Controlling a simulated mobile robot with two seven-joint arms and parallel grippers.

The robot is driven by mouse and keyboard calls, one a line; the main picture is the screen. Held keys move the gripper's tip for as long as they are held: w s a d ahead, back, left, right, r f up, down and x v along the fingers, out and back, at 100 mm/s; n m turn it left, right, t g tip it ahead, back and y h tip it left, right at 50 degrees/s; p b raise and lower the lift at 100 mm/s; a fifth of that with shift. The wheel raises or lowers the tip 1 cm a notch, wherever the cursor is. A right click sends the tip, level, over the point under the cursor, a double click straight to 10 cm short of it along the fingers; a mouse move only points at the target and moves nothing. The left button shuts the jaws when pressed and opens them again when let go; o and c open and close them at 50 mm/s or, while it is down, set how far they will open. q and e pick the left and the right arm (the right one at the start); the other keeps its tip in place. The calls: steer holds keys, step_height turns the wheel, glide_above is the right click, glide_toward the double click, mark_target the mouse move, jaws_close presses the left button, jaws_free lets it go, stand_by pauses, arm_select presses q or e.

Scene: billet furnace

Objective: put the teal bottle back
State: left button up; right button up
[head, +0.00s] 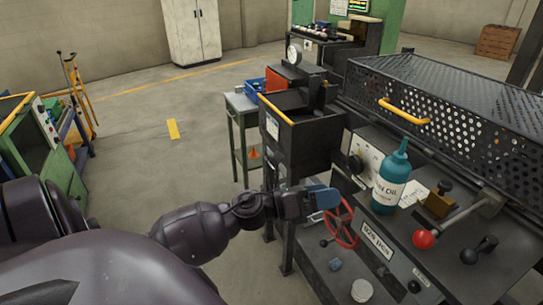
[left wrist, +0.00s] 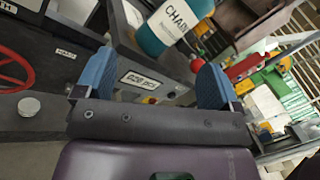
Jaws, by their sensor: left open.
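The teal bottle (head: 388,190) with a white label stands upright on the dark machine top, right of centre in the head view. In the left wrist view the bottle (left wrist: 170,32) shows beyond the fingers, its top cut off by the frame edge; the label reads "CHAIN". My left gripper (head: 326,199) is left of the bottle and apart from it, over the red handwheel's upper edge in the picture. Its blue fingers (left wrist: 152,72) are spread with nothing between them. My right gripper is not in view.
A red handwheel (head: 342,224) is close to the left gripper. A red-knobbed lever (head: 424,239), a brass block (head: 438,205) and a paper tag (head: 413,193) lie right of the bottle. A perforated black guard (head: 450,105) rises behind it. Open floor (head: 130,150) lies to the left.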

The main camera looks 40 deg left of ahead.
arm_select(q)
steer(key=s+f+n+g+y, duration=0.2)
steer(key=s+f+n+y, duration=0.4)
steer(key=f+n, duration=0.7)
steer(key=s+f+n+g+y, duration=0.2)
steer(key=s+f+n+y, duration=0.4)
steer(key=n, duration=1.6)
steer(key=s+f, duration=0.5)
steer(key=f, duration=0.2)
steer(key=shift+s+a, duration=0.15)
steer(key=shift+a, duration=0.2)
steer(key=shift+f, duration=0.1)
